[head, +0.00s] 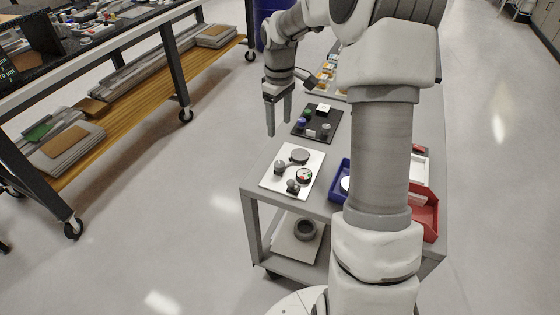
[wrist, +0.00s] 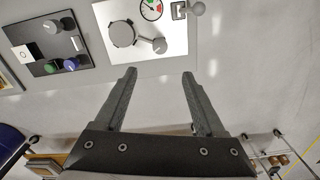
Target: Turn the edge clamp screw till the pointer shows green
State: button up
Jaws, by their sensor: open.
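The mirror fixture is a white plate (head: 270,181) with a round grey disc (head: 299,156) on it; the plate also shows in the wrist view (wrist: 178,46). A grey knob (wrist: 159,45) stands at the disc's edge; it looks like the edge clamp screw. A second, ball-shaped grey knob (wrist: 196,8) sits by a small bracket near the plate's edge. The dial (wrist: 151,9) has a white face with red and green marks; its pointer is too small to read.
A black board (head: 316,132) with coloured knobs lies beyond the plate on the grey cart. A blue bin (head: 337,183) and a red bin (head: 425,217) are to the right, partly behind my arm. A workbench stands at left, with open floor between.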

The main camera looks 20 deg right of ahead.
aim_at(279, 164)
notch_tip(279, 164, down, 15)
jog(key=shift+r+b, duration=0.1)
jog(key=shift+b, duration=0.65)
grip_shut()
